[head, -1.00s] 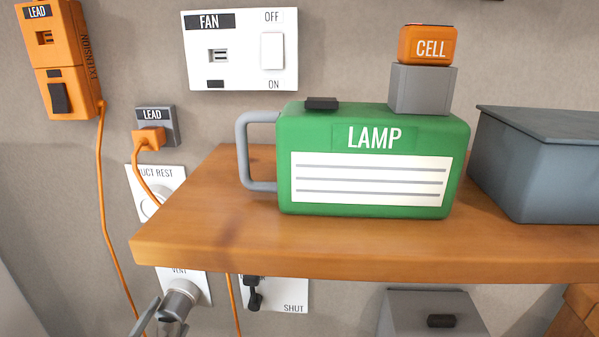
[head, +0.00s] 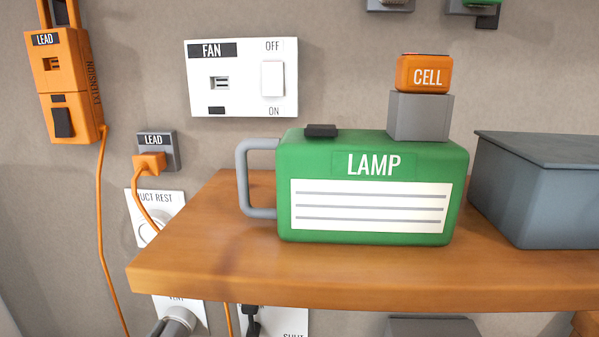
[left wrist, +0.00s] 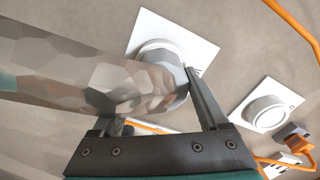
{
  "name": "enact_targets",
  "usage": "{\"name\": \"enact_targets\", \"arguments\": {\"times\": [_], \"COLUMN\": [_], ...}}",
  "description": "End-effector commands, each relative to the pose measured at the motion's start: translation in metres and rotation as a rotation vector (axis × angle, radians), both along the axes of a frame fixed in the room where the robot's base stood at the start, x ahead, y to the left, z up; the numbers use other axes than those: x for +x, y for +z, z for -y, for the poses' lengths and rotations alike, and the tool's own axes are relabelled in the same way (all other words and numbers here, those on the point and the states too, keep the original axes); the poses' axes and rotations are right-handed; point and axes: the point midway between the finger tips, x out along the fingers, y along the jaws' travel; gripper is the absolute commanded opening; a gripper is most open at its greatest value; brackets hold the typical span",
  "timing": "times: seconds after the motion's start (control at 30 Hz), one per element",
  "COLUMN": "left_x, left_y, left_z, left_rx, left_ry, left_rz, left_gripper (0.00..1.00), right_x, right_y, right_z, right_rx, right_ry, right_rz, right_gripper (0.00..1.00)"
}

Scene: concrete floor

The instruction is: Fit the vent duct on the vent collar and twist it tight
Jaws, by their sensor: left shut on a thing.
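The grey faceted vent duct (left wrist: 95,75) comes in from the left in the left wrist view. Its right end lies against or right in front of the vent collar, on the white vent plate (left wrist: 200,42). The duct end hides most of the collar, so I cannot tell how far it is seated. My left gripper (left wrist: 160,108) is shut on the duct close to that end. In the head view the vent plate (head: 193,308) shows at the bottom edge, below the shelf, with a grey round end in front of it. My right gripper is in neither view.
A wooden shelf (head: 230,276) juts out above the vent, carrying a green lamp (head: 370,228) and a grey box (head: 550,190). The duct rest (left wrist: 268,105) is empty beside the vent. Orange leads (head: 100,220) hang nearby at left.

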Motion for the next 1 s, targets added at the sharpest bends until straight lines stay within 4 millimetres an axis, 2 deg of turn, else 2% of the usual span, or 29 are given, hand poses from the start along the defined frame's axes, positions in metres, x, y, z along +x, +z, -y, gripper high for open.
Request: {"name": "enact_targets", "arguments": {"times": [0.07,0.5,1.0], "left_x": [-0.0002,-0.0001,0.0036], "left_y": [-0.0003,0.0001,0.0005], "left_z": [-0.0001,-0.0002,-0.0002], "left_rx": [0.0,0.0,0.0], "left_ry": [0.0,0.0,0.001], "left_rz": [0.0,0.001,0.0], "left_gripper": [0.48,0.0,0.0], "right_x": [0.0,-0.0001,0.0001], "right_y": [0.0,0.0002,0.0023], "right_z": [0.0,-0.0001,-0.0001], "right_rx": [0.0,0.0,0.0], "right_ry": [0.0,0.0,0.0], "right_rz": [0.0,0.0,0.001], "right_gripper": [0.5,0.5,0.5]}}
